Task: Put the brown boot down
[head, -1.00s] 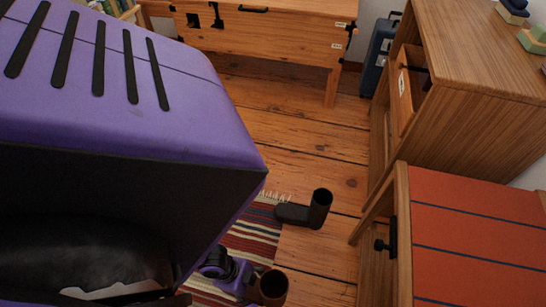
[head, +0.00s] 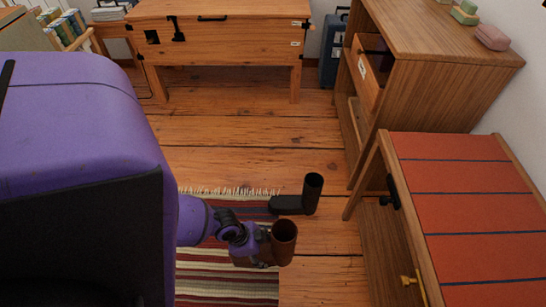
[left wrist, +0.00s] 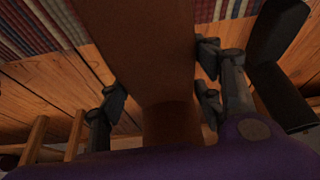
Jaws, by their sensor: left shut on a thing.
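The brown boot (head: 284,242) is at the end of my left arm in the head view, its round open top facing up. My left gripper (head: 264,242) is shut on it from the left side. In the left wrist view the brown boot (left wrist: 150,55) runs between the two fingers of the gripper (left wrist: 160,98). I cannot tell whether its sole touches the floor. A black boot (head: 312,193) stands upright just beyond it, apart in the head view. The black boot also shows at the right of the left wrist view (left wrist: 278,35). My right gripper is not in view.
A striped rug (head: 225,288) lies under and left of the boots. A bench with a red striped top (head: 465,200) and a wooden cabinet (head: 450,75) stand on the right. A wooden chest (head: 220,50) and blue suitcase (head: 333,55) are at the back. Plank floor between is clear.

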